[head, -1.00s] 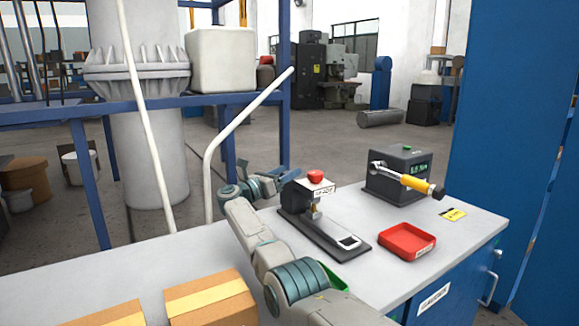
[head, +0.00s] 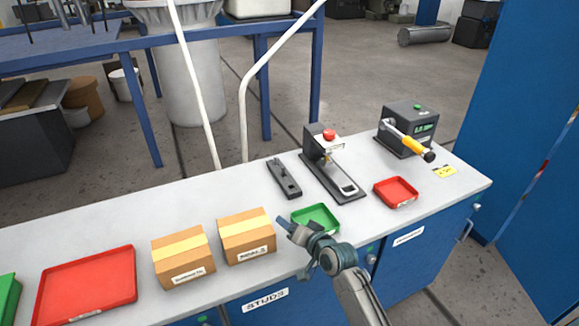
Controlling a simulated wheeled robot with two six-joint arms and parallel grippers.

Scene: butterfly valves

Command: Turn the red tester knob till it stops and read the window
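The red knob (head: 329,134) sits on top of a black upright stand (head: 313,145) with a long base, at the back right of the bench. A small pale plate (head: 334,147) shows below the knob; its writing is too small to read. My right gripper (head: 287,226) is at the front edge of the bench, by the green tray, well in front of the knob and apart from it. Its finger opening is not clear from this angle. My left gripper is not in view.
Beside the stand are a dark slim block (head: 284,178), a green tray (head: 322,219) and a red tray (head: 396,191). Cardboard boxes (head: 247,238) and a large red tray (head: 86,287) lie left.

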